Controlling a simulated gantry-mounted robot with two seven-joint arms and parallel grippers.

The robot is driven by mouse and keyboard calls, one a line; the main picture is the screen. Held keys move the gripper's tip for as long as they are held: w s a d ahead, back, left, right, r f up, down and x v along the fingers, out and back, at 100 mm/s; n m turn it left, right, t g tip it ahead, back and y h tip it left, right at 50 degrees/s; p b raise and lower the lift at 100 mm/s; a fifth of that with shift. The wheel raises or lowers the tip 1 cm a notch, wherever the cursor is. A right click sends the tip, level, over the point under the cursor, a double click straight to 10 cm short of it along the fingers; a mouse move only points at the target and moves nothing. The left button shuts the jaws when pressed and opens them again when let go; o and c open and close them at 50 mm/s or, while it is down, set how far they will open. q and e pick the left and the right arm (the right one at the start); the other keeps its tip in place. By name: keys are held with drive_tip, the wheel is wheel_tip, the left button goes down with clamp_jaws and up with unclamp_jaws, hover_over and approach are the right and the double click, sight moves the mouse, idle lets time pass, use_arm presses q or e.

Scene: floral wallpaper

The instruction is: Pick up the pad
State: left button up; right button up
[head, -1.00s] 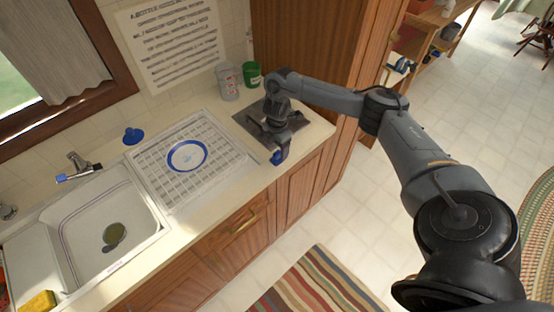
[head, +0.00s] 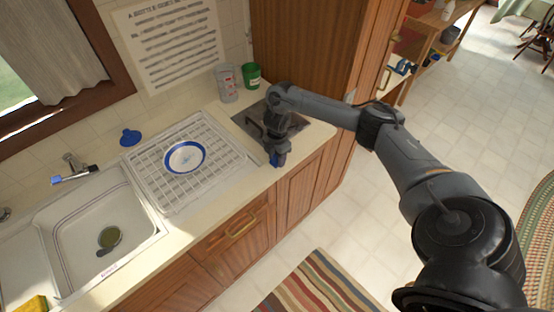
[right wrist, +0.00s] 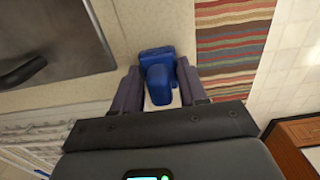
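A small blue block-like item (right wrist: 158,62), likely the pad, lies near the counter's front edge. It also shows in the head view (head: 274,160) just under my right gripper (head: 279,158). In the right wrist view, the right gripper's (right wrist: 158,82) two dark fingers stand apart on either side of the blue item. Narrow gaps show beside its nearer part; contact at the tips is unclear. My left gripper is not in view.
A dark flat tray (head: 250,118) lies behind the gripper. A grey cup (head: 227,84) and a green cup (head: 251,76) stand at the wall. A blue-rimmed plate (head: 185,157) rests on the white rack (head: 150,172). A sink (head: 75,225) and yellow sponge (head: 36,304) are left.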

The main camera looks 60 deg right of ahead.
drive_tip(key=c, duration=0.3)
drive_tip(key=shift+r, duration=0.1)
drive_tip(key=shift+r, duration=0.45)
wheel_tip(320, 180, up, 4)
drive_tip(key=p, duration=0.2)
drive_tip(key=shift+f+p, duration=0.1)
drive_tip(key=shift+p, duration=0.25)
drive_tip(key=s+d+r, duration=0.2)
drive_tip(key=s+r, duration=0.4)
drive_tip(key=s, duration=0.5)
drive_tip(key=shift+s+d+b, duration=0.15)
drive_tip(key=shift+s+b, duration=0.05)
drive_tip(key=shift+b, duration=0.15)
drive_tip(key=o, duration=0.5)
drive_tip(key=c, duration=0.3)
